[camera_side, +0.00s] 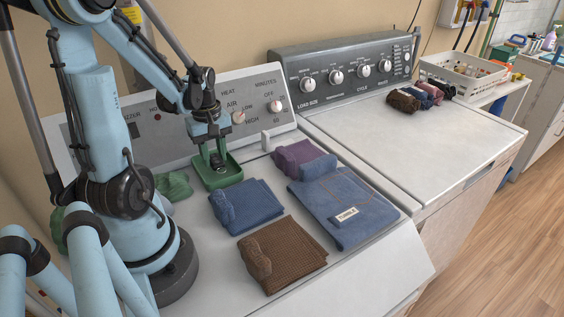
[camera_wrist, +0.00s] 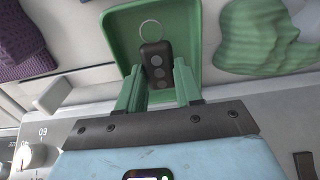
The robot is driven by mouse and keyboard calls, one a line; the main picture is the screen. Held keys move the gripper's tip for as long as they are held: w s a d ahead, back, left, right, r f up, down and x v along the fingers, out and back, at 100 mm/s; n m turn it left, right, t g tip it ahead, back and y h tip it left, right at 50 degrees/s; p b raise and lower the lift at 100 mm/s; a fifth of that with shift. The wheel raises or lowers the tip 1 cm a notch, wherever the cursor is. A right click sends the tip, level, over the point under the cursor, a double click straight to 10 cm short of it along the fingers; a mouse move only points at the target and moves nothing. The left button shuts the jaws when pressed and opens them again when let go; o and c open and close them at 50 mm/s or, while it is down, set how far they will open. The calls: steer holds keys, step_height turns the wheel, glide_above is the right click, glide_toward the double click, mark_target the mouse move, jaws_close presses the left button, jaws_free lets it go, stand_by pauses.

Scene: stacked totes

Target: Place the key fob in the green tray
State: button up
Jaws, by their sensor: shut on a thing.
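The green tray (camera_side: 229,182) stands on the left machine's top, just in front of its control panel. My gripper (camera_side: 215,156) points down over the tray, its fingers within the tray's outline. In the wrist view the fingers (camera_wrist: 158,72) are closed on the sides of the black key fob (camera_wrist: 155,62), which has round buttons and a metal ring. The green tray (camera_wrist: 118,35) fills the background behind the fob. I cannot tell whether the fob touches the tray floor.
Folded cloths lie close by: green (camera_side: 174,186), blue (camera_side: 247,205), brown (camera_side: 283,254) and purple (camera_side: 303,157). Folded jeans (camera_side: 345,205) lie to the right.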

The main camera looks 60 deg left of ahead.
mark_target(215, 159)
steer(key=shift+f, duration=1.05)
steer(key=shift+f, duration=0.2)
steer(key=o, duration=1)
steer(key=shift+r, duration=0.1)
step_height(215, 159, up, 12)
steer(key=w+d+m+t, duration=0.3)
steer(key=w+d+m, duration=0.1)
steer(key=d+m, duration=0.5)
steer(key=w+d+r+m+t, duration=0.1)
steer(key=w+d+m+t, duration=0.3)
steer(key=d+m, duration=0.5)
steer(key=d, duration=0.3)
steer(key=shift+w, duration=0.1)
